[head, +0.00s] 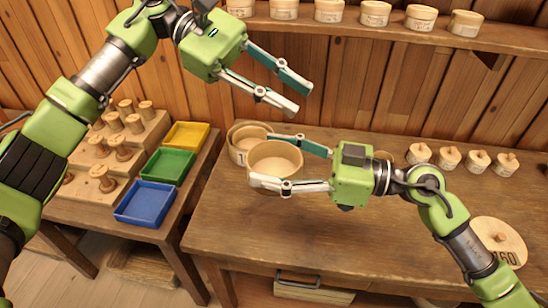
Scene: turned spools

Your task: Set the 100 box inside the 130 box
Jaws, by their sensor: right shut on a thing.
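Two round, open, pale wooden boxes are at the left end of the workbench. My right gripper (269,162) is shut on the nearer one, which I take as the 100 box (275,172), with one finger on either side. The other, which I take as the 130 box (236,153), stands just behind and to the left, partly hidden by the held box. No number on either can be read, and I cannot tell how high the held box is above the bench. My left gripper (302,99) is open and empty, above and behind the boxes.
A round lid marked 160 (508,256) lies at the bench's right. Several small knobbed boxes (448,160) stand along the back. The bench (270,235) is clear in front. A side table holds yellow, green and blue trays (148,204) and spools. A shelf above bears several boxes.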

